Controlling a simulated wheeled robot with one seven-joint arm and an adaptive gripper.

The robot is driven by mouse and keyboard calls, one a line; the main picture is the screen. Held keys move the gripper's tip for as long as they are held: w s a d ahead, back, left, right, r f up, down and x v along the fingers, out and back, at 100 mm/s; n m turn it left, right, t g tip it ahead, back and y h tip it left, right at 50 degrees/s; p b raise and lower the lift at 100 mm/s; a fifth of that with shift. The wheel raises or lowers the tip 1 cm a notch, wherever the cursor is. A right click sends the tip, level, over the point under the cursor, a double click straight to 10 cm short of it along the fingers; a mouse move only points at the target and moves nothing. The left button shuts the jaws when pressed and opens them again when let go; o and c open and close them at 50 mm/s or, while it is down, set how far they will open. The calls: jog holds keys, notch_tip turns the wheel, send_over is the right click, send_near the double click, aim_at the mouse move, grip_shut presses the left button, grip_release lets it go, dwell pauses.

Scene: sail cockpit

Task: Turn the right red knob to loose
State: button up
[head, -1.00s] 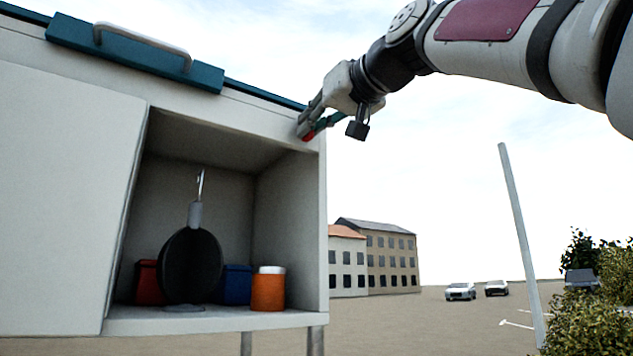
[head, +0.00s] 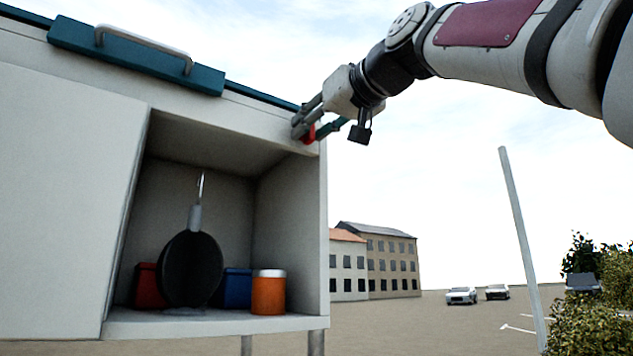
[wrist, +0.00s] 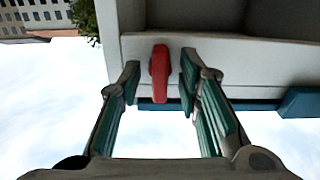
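A red knob (head: 309,133) sits on the front of the white cabinet, at the upper right corner above the open compartment. In the wrist view the red knob (wrist: 159,73) is a long handle, pointing nearly straight up and down in the picture. My gripper (wrist: 160,76) is open, with one finger on each side of the knob. A gap shows between the knob and each finger. In the head view my gripper (head: 309,131) covers part of the knob. Only this one red knob shows; any other is out of view.
The white cabinet (head: 70,190) has an open compartment holding a black pan (head: 191,268), a red box (head: 148,287), a blue box (head: 237,288) and an orange jar (head: 268,293). A teal lid with a handle (head: 145,48) lies along the top. Right of the cabinet is open air.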

jog(key=shift+s, duration=0.1)
jog(key=v, duration=1.1)
jog(key=shift+s+d, duration=0.25)
jog(key=shift+d, duration=0.1)
jog(key=shift+f, duration=0.1)
